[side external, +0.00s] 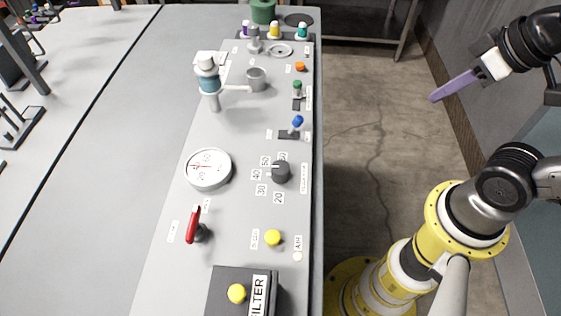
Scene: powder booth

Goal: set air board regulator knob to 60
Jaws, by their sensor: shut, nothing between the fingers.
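The regulator knob (282,172) is a dark grey round knob on the grey board (235,225). Number labels 20, 30, 40, 50 and one partly hidden at the upper right, likely 60, stand around it. A pale mark on its left side seems to point near 40. A white round gauge (208,169) with a red needle is left of the knob; its reading is too small to tell. My gripper (434,98) has purple fingers, shut and empty. It is in the air over the floor, up and right of the knob, well apart from it.
A red-handled lever (193,225), a yellow button (272,237) and a black filter box (225,288) are nearer the camera. A blue-handled valve (297,121), a blue-banded canister (207,78) and a grey cup (256,79) stand farther back. Air between gripper and board looks clear.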

